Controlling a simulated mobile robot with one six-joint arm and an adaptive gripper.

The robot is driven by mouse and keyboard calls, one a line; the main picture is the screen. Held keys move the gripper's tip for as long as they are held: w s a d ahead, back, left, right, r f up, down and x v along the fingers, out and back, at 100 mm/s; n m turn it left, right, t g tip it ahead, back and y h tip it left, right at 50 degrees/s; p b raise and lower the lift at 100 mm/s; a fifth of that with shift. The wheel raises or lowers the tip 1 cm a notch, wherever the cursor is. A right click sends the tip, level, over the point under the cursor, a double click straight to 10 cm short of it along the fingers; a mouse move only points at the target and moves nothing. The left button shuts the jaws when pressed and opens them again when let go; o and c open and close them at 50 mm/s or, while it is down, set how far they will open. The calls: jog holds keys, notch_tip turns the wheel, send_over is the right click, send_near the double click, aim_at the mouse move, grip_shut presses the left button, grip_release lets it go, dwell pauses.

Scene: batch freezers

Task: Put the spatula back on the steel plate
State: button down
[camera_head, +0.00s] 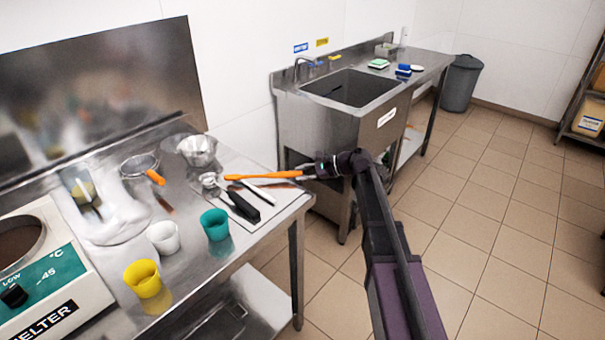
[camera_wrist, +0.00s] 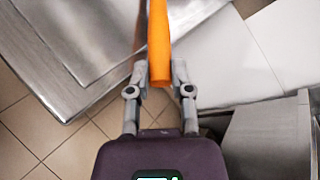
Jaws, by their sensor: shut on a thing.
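My gripper (camera_head: 318,169) is shut on an orange spatula (camera_head: 262,176), just off the right edge of the steel worktable. The spatula points left, over the light steel plate (camera_head: 283,198) at the table's right end. It appears above the plate; the exact gap is hard to judge. In the wrist view, my gripper (camera_wrist: 159,82) has its fingers either side of the orange handle (camera_wrist: 159,45), which runs out of the top of the picture. The plate (camera_wrist: 75,30) shows at upper left there.
A steel bowl (camera_head: 198,150), a strainer (camera_head: 138,166) and teal (camera_head: 215,224), white (camera_head: 163,237) and yellow (camera_head: 143,278) cups stand left. A sink unit (camera_head: 350,92) stands behind my gripper.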

jog(key=shift+f, duration=0.1)
jog(key=shift+c, duration=2.2)
grip_release()
jog(key=shift+m+g, duration=0.7)
jog(key=shift+g, duration=0.2)
jog(key=r+p, duration=0.2)
jog(key=r, duration=0.1)
jog(key=r+p, duration=0.2)
jog(key=p, duration=0.1)
jog(key=w+r+p, duration=0.1)
jog(key=r+p, duration=0.2)
jog(key=shift+d+r, duration=0.35)
jog(key=shift+d, duration=0.05)
